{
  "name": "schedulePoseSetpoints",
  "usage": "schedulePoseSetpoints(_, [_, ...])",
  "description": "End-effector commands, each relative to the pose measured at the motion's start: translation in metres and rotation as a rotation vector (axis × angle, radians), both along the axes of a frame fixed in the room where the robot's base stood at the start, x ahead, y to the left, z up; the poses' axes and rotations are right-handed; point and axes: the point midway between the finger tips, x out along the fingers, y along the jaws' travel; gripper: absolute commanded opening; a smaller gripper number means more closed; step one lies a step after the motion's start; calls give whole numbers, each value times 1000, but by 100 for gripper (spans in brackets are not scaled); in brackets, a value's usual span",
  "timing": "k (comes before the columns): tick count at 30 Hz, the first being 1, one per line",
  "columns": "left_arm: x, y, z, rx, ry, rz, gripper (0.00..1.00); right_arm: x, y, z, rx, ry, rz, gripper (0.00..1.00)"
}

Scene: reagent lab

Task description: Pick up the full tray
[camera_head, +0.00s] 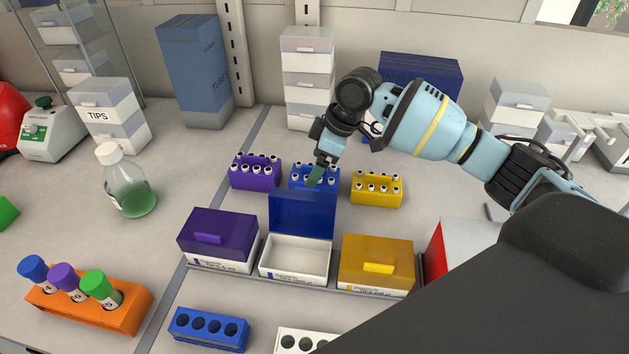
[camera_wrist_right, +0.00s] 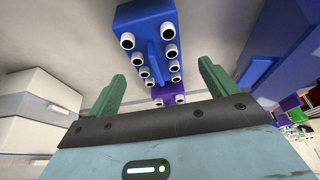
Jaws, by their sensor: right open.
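A blue tray (camera_head: 331,184) filled with white-capped vials stands behind the raised blue lid of an open white box. A purple tray (camera_head: 254,180) on its left and a yellow tray (camera_head: 377,197) on its right also hold capped vials. My right gripper (camera_head: 316,178) hangs over the blue tray, its green finger hiding part of it. In the right wrist view the right gripper (camera_wrist_right: 160,82) is open, and the blue tray (camera_wrist_right: 147,18) shows just beyond the fingertips, with the gap between them empty. A bit of the purple tray (camera_wrist_right: 165,92) shows there too. My left gripper is not in view.
The open white box (camera_head: 296,258) with its blue lid stands between a purple-lidded box (camera_head: 217,240) and a yellow-lidded box (camera_head: 376,264). Empty blue (camera_head: 208,330) and white racks lie in front. White drawers (camera_head: 308,80) stand behind. A bottle (camera_head: 126,182) stands left.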

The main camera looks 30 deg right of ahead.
Motion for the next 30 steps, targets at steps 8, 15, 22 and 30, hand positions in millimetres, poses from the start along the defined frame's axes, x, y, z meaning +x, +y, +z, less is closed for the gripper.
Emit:
schedulePoseSetpoints(8, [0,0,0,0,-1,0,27,8,7,-37,0,3,1,85])
schedulePoseSetpoints(15, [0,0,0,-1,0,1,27,10,10,-44,1,1,0,85])
schedulePoseSetpoints(22, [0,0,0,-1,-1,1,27,9,10,-44,0,1,0,70])
schedulePoseSetpoints(30, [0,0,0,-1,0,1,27,10,10,-44,1,1,0,37])
